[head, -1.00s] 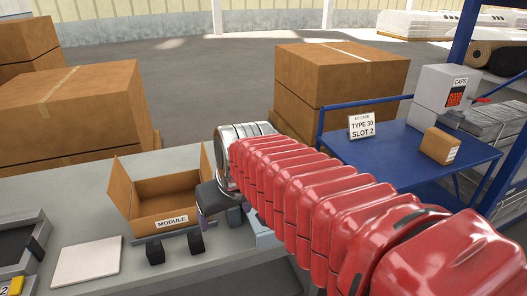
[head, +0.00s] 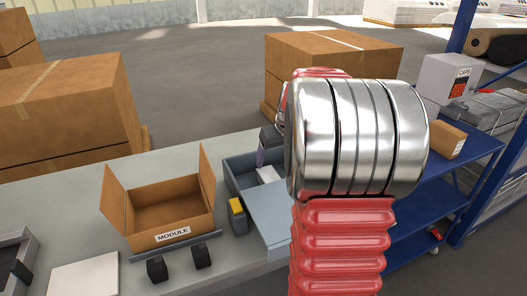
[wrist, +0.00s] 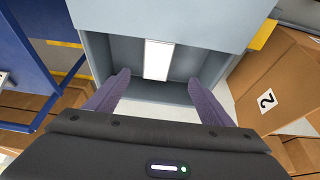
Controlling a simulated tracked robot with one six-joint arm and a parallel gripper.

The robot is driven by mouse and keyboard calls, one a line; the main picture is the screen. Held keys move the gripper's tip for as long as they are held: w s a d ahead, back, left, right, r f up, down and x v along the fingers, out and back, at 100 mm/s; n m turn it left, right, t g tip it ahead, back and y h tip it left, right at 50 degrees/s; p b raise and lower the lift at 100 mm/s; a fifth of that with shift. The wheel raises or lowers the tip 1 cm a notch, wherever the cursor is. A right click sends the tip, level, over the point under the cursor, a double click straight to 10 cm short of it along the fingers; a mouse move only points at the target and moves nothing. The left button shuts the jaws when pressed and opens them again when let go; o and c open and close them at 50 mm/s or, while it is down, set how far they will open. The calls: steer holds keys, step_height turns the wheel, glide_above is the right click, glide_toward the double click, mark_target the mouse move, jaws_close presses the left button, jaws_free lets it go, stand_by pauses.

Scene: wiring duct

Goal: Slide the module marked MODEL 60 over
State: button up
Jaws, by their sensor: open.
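An open grey box (head: 240,176) stands on the bench right of the cardboard bin, its grey front panel (head: 278,217) sloping out. A white block (head: 268,174) lies inside it. The wrist view shows the same white block (wrist: 158,60) in the grey box (wrist: 100,55). No MODEL 60 marking is legible in any view. My gripper (wrist: 158,78) is open, with one purple finger on each side of the block and gaps between. In the head view my arm hides most of the gripper.
An open cardboard bin marked MODULE (head: 172,236) stands left of the grey box, with two small black blocks (head: 157,270) in front. A yellow-topped piece (head: 237,214) sits beside the grey box. A blue table (head: 440,182) is at right. A carton marked 2 (wrist: 264,99) shows in the wrist view.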

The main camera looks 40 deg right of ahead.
mark_target(270, 176)
steer(key=shift+w+d+f, duration=0.1)
steer(key=shift+d+f, duration=0.05)
steer(key=shift+d, duration=0.3)
steer(key=shift+w+f, duration=0.1)
steer(key=x, duration=1.3)
steer(key=shift+w+f, duration=0.1)
steer(key=shift+f, duration=0.15)
steer(key=c, duration=1.5)
